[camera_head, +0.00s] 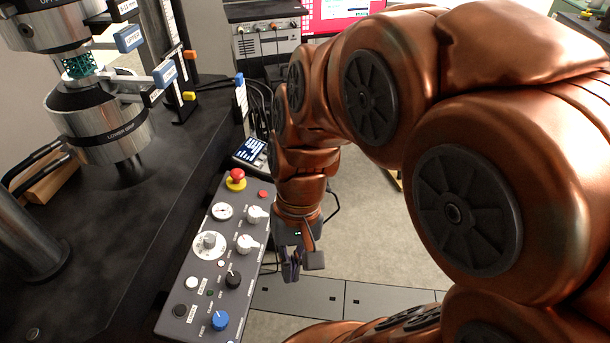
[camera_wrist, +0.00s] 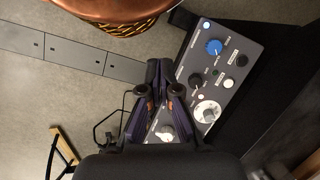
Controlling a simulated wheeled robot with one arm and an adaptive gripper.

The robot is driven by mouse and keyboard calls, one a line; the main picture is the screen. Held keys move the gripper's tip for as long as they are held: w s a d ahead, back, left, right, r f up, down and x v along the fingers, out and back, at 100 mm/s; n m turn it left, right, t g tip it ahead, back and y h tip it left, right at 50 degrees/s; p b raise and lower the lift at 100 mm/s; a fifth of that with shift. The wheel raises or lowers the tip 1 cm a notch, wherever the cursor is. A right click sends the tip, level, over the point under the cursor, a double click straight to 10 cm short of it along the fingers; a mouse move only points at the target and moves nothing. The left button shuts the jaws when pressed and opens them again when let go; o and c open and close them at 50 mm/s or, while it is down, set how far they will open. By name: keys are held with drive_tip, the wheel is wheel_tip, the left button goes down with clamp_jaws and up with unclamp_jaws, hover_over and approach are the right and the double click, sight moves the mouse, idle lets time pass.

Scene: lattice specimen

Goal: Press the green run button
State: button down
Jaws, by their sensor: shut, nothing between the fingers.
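The control panel (camera_head: 187,262) is a dark sloping box with knobs and buttons. A small green spot (camera_head: 210,293), which looks like the green run button, lies between a white button (camera_head: 191,283) and a black knob (camera_head: 233,279). I cannot read its label. In the wrist view the panel (camera_wrist: 262,72) is partly hidden behind my fingers. My gripper (camera_head: 290,270) is shut and empty, beside the panel's right edge and apart from the green spot. In the wrist view its fingertips (camera_wrist: 158,75) are together, left of the black knob.
A red mushroom button on a yellow base (camera_head: 236,180) stands at the panel's far end. A blue knob (camera_head: 219,320) is at its near end. The test machine's lower grip (camera_head: 105,125) stands at left. Open floor (camera_head: 385,240) lies right of the panel.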

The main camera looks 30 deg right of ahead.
drive_tip(key=w+d+f+m+t+y+b, duration=0.1)
drive_tip(key=w+d+f+m+t+y, duration=0.3)
drive_tip(key=w, duration=0.6)
drive_tip(key=w+d+r+m+t+y, duration=0.15)
drive_tip(key=w+m, duration=0.35)
drive_tip(key=w, duration=0.5)
drive_tip(key=w+d+f+m+t, duration=0.1)
drive_tip(key=w+d+m+t, duration=0.1)
drive_tip(key=d, duration=0.5)
drive_tip(key=w+d+f+m+t+h, duration=0.1)
drive_tip(key=w+d+m, duration=0.3)
drive_tip(key=d, duration=0.4)
drive_tip(key=w+d+f+m+t+b, duration=0.1)
drive_tip(key=w+d+f+m+t, duration=0.2)
drive_tip(key=w+d, duration=0.2)
drive_tip(key=d, duration=0.2)
drive_tip(key=shift+w+d+f, duration=0.15)
drive_tip(key=shift+d, duration=0.2)
drive_tip(key=shift+t, duration=0.25)
